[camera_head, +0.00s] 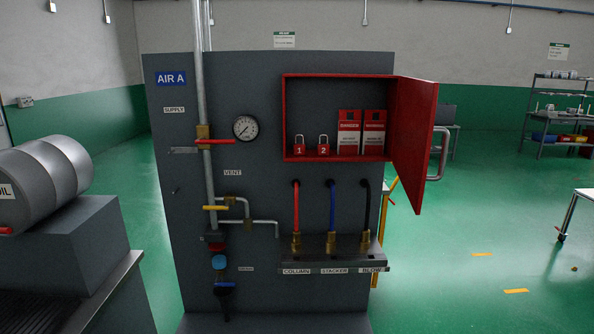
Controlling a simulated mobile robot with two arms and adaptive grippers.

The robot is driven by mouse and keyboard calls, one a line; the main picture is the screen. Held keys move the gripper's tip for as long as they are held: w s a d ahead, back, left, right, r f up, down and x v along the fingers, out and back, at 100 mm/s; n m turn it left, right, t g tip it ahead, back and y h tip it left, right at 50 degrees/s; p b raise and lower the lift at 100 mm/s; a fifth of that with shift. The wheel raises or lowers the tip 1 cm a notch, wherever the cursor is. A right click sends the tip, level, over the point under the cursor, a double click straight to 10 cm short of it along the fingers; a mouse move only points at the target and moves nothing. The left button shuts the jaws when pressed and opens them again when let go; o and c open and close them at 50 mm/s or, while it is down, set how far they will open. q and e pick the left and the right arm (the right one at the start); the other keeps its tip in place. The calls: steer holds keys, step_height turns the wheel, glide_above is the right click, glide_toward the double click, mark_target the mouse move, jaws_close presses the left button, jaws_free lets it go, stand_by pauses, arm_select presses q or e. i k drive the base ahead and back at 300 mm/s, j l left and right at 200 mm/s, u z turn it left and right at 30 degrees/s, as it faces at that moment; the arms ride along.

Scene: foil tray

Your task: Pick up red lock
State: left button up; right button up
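Two small red padlocks with silver shackles stand side by side on the floor of an open red wall box (336,77). The left red lock (299,149) is marked 1. The right red lock (323,149) is marked 2. Both are upright and a small gap separates them. The box door (413,140) is swung open to the right. Neither of my grippers shows in the head view.
Two red and white danger tags (348,133) (373,133) stand right of the locks in the box. The grey panel (250,90) carries a pressure gauge (245,127), a pipe with valve handles, and red, blue and black hoses on a shelf (332,248). An oil drum (40,180) is at left. Green floor is open at right.

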mark_target(299, 150)
steer(key=l, duration=1.4)
steer(key=k+z, duration=0.05)
